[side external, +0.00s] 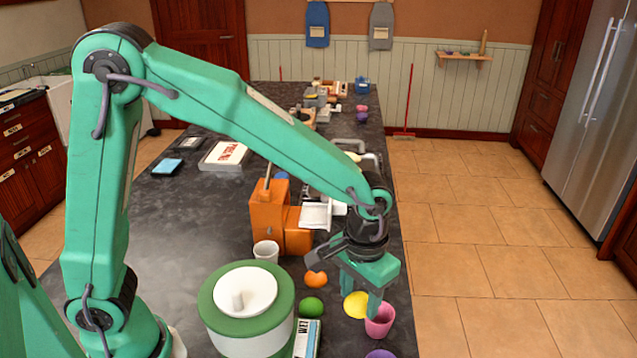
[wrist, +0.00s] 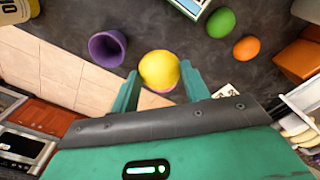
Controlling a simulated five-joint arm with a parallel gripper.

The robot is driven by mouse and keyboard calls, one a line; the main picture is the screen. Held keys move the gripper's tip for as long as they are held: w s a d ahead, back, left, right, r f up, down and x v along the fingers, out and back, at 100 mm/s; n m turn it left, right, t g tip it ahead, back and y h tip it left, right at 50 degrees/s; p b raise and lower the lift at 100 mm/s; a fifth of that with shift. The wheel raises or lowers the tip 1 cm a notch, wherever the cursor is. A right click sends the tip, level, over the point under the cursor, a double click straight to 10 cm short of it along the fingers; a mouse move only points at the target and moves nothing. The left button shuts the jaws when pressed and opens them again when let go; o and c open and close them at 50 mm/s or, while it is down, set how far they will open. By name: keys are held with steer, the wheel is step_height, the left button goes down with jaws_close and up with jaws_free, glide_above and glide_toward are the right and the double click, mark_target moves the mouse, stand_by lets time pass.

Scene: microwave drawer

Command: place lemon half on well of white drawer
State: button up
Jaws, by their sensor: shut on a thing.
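My gripper (wrist: 160,85) is shut on the yellow lemon half (wrist: 158,68), which sits between its two fingers in the wrist view. In the side view the lemon half (side external: 355,305) shows beside a green finger, low near the counter's right edge; I cannot tell whether it touches the counter. A pink cup (side external: 380,321) is right by the fingertip in the side view, and a pink edge shows behind the lemon half in the wrist view. A white tray-like part (side external: 317,216), perhaps the white drawer, juts out beside an orange appliance (side external: 268,215), beyond my gripper. Its well is hard to make out.
A green fruit (side external: 312,307) and an orange piece (side external: 316,279) lie left of my gripper. A purple cup (wrist: 107,47) is near the counter edge. A white cup (side external: 266,250) and a large green-rimmed container (side external: 247,310) stand further left. Floor lies beyond the right edge.

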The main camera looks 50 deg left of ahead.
steer(key=shift+w+a, duration=0.1)
steer(key=w+a+r, duration=0.2)
steer(key=a+r, duration=0.2)
steer(key=a, duration=0.5)
steer(key=w+a+r, duration=0.3)
steer(key=a+r, duration=0.1)
steer(key=a, duration=0.5)
steer(key=shift+w, duration=0.15)
steer(key=shift+w+r, duration=0.1)
steer(key=shift+w+d+r+m, duration=0.45)
steer(key=shift+w+r+m, duration=0.25)
steer(key=shift+m, duration=0.45)
steer(key=shift+w+d+r+m, duration=0.4)
steer(key=shift+w+r+m, duration=0.3)
steer(key=shift+m, duration=0.45)
steer(key=shift+f, duration=0.1)
glide_above(315, 216)
step_height(315, 216, down, 7)
steer(key=shift+a, duration=0.1)
steer(key=shift+f, duration=2)
